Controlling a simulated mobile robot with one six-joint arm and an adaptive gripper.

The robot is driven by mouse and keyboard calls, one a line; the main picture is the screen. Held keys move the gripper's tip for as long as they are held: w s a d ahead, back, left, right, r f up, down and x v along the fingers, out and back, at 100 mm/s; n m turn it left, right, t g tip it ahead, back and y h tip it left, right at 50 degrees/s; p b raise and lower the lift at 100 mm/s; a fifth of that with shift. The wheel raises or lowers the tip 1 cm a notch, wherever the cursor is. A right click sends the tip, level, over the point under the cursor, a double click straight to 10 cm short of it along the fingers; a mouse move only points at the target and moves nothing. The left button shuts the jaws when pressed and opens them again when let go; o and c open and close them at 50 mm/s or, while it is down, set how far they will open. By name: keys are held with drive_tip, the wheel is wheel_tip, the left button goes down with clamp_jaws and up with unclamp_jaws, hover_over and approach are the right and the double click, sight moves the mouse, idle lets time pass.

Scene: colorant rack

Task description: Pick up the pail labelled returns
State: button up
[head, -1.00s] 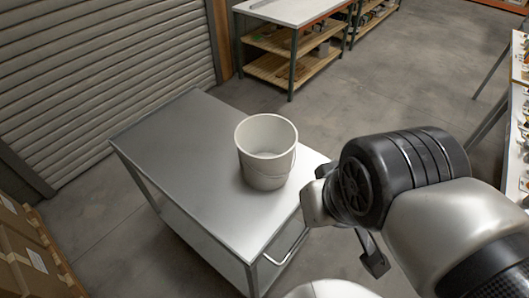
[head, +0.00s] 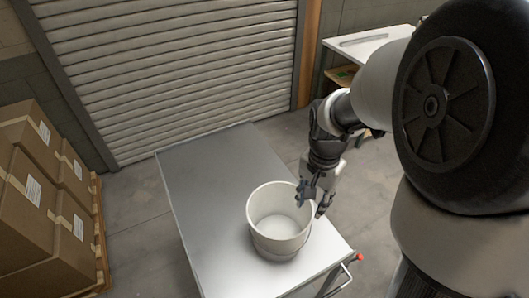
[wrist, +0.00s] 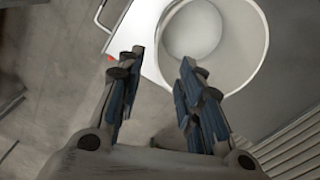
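The white pail (head: 272,241) stands upright and open on the metal cart. No label shows on the side facing me. The pail also shows in the wrist view (wrist: 238,62), just beyond the fingertips, with its round bottom visible. My gripper (head: 310,207) is at the pail's right rim, pointing down. In the wrist view my gripper (wrist: 161,58) has its two blue-padded fingers apart, with nothing held between them. The right fingertip overlaps the pail's edge in that view; I cannot tell whether it touches.
The cart (head: 205,170) has free surface behind and left of the pail. Its handle (head: 338,283) is at the near right corner. Cardboard boxes (head: 40,205) are stacked at the left. A roller shutter (head: 180,75) closes the back. A workbench (head: 365,48) stands at the back right.

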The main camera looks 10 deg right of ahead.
sight(305, 234)
drive_tip(key=f+b, duration=0.1)
drive_tip(key=f, duration=0.4)
drive_tip(key=f+b, duration=0.2)
drive_tip(key=f, duration=0.4)
drive_tip(key=f+b, duration=0.1)
drive_tip(key=f, duration=0.5)
drive_tip(key=shift+s+a, duration=0.2)
drive_tip(key=shift+s, duration=0.05)
clamp_jaws()
drive_tip(key=shift+s, duration=0.1)
